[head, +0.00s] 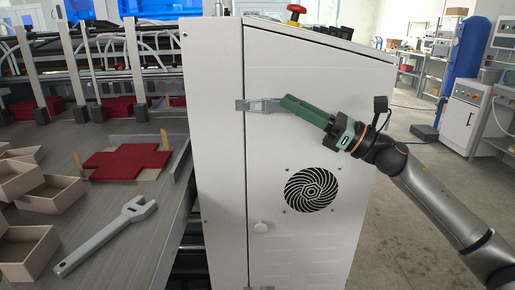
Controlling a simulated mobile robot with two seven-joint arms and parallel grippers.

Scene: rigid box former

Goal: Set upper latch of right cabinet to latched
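The right cabinet (215,150) is a light grey machine housing with a door on its front. Its upper latch (260,105) is a small metal toggle clasp bridging the seam near the door's left edge. My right gripper (284,103) is green and comes in from the right, pointing left. Its fingertips are at the right end of the latch and hide that end. I cannot tell whether the fingers touch or grip it, or whether the latch is fastened. My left gripper is not in view.
A red emergency button (296,9) is on top. Left, the machine table holds a wrench (107,236), a red cross-shaped blank (125,161) and open boxes (25,250).

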